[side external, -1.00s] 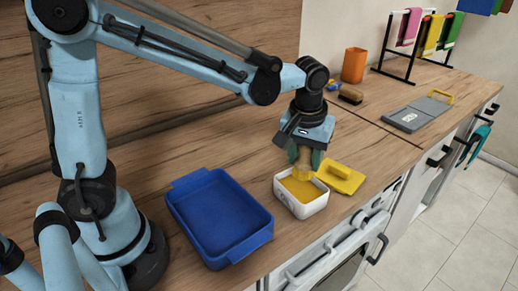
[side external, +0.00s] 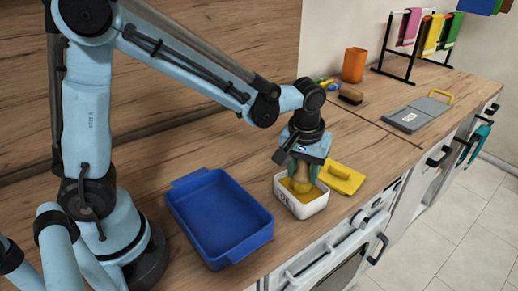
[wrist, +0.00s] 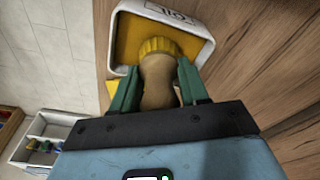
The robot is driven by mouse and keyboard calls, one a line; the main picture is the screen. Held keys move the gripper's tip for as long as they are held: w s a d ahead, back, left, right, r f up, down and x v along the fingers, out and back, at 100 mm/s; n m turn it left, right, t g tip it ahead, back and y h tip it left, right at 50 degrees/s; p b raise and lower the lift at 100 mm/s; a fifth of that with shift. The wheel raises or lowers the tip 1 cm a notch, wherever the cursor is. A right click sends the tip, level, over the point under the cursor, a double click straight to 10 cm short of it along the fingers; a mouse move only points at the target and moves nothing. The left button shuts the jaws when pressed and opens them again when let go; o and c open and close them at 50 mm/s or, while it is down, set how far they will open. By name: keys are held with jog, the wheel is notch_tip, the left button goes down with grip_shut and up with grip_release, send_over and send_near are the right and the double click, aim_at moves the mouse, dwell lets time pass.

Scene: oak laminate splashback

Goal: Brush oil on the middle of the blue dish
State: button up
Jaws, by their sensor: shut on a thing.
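The blue dish (side external: 218,222) is an empty rectangular tray on the wooden counter, left of the oil tub. The white oil tub (side external: 303,210) holds yellow oil; its "OIL" label shows in the wrist view (wrist: 172,14). My gripper (side external: 303,172) is over the tub and shut on the brush (wrist: 158,80). The brush has a tan handle and a yellow head (wrist: 158,46), pointing down into the tub. The bristle tips are hidden, so how deep they reach cannot be seen.
A yellow lid (side external: 341,178) lies right of the tub. An orange cup (side external: 354,65), a scrubbing brush (side external: 350,96) and a grey board (side external: 418,114) stand farther back. The counter's front edge is close to the tub. The counter behind the dish is clear.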

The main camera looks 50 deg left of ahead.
jog(key=shift+f, duration=0.6)
dwell(1.6)
jog(key=shift+r, duration=3.55)
jog(key=s+a+r+m, duration=0.5)
jog(key=a+r, duration=0.1)
jog(key=s+f+n, duration=0.5)
jog(key=s+f, duration=0.4)
jog(key=s, duration=0.5)
jog(key=shift+f, duration=3.05)
jog(key=shift+f, duration=0.4)
